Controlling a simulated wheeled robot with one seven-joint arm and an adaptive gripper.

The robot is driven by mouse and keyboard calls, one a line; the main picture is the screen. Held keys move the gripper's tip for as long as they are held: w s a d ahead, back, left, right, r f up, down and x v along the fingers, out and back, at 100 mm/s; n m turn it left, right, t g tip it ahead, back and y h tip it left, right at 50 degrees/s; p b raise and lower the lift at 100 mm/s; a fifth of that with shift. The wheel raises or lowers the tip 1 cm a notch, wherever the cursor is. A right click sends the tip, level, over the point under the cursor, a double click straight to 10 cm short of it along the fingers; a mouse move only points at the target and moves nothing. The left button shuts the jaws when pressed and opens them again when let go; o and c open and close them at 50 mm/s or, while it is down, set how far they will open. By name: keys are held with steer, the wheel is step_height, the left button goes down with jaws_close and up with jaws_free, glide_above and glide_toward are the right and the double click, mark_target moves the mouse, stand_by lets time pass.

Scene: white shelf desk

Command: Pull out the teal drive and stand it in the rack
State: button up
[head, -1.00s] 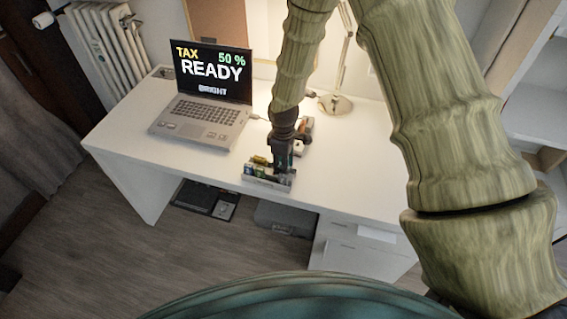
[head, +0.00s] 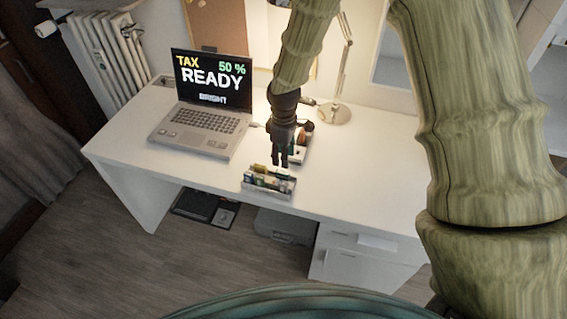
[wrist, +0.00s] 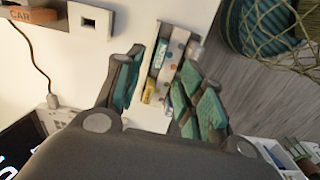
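The grey rack (head: 268,192) sits near the front edge of the white desk with several small drives in it. In the wrist view the rack (wrist: 157,46) lies between and beyond my fingers. A small teal drive (wrist: 161,58) shows in it, next to a yellow one (wrist: 148,92) and a pale spotted strip (wrist: 176,47). My gripper (head: 280,163) hangs just above and behind the rack. In the wrist view my gripper (wrist: 164,64) has its teal-padded fingers spread apart, with nothing clearly held. The right finger hides part of the rack.
An open laptop (head: 205,125) stands left, its screen reading "TAX 50 % READY BRIGHT". Behind my gripper is a white block with a dark port (wrist: 90,18), beside an orange-brown piece marked "CAR" (wrist: 22,15). A lamp (head: 335,112) stands behind. The desk's right side is clear.

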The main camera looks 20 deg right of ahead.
steer(key=shift+r, duration=1.7)
